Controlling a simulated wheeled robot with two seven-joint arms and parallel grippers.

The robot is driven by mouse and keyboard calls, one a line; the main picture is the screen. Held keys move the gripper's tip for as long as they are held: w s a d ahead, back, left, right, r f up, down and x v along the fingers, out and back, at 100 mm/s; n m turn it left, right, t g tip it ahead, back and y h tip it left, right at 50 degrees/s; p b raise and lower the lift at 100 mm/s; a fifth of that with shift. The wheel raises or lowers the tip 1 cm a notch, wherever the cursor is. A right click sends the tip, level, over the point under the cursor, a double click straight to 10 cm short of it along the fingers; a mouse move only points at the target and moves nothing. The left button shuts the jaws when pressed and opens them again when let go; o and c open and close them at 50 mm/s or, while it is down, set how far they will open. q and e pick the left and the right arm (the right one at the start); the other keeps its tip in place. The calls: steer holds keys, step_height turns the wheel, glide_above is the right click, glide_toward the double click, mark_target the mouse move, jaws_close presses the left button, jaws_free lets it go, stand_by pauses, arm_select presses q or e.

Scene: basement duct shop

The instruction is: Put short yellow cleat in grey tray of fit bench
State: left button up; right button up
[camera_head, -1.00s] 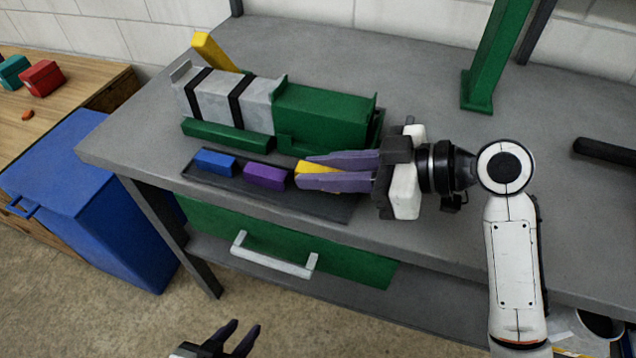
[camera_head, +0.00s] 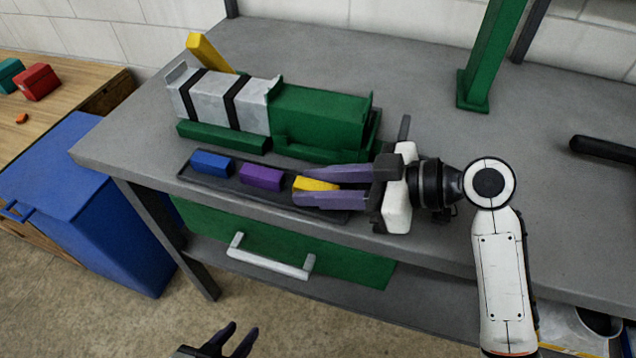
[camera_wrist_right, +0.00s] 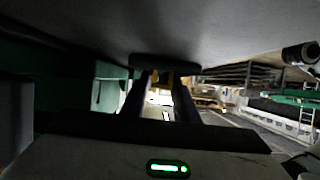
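The short yellow cleat (camera_head: 314,184) lies in the right part of the dark grey tray (camera_head: 225,182) on the bench, to the right of a blue block (camera_head: 212,164) and a purple block (camera_head: 260,177). My right gripper (camera_head: 299,187) reaches in from the right, its purple fingers apart on either side of the cleat. The near finger hides part of the cleat. In the right wrist view the fingers (camera_wrist_right: 162,100) stand apart, with a little yellow near their far ends. My left gripper (camera_head: 234,338) is open and empty at the bottom edge, below the bench.
Behind the tray stand a green and grey duct assembly (camera_head: 322,118) and a leaning yellow piece (camera_head: 208,52). A green post (camera_head: 490,60) and a black tool (camera_head: 603,148) are to the right. A drawer handle (camera_head: 270,258) juts out in front. The bench's right half is mostly clear.

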steer(key=shift+d+r, duration=0.2)
steer(key=shift+d, duration=0.15)
arm_select(q)
steer(key=shift+f, duration=0.1)
arm_select(e)
steer(key=v, duration=1.1)
steer(key=shift+s+d+r, duration=0.1)
steer(key=shift+d, duration=0.05)
arm_select(q)
steer(key=shift+w, duration=0.1)
steer(key=shift+c, duration=0.2)
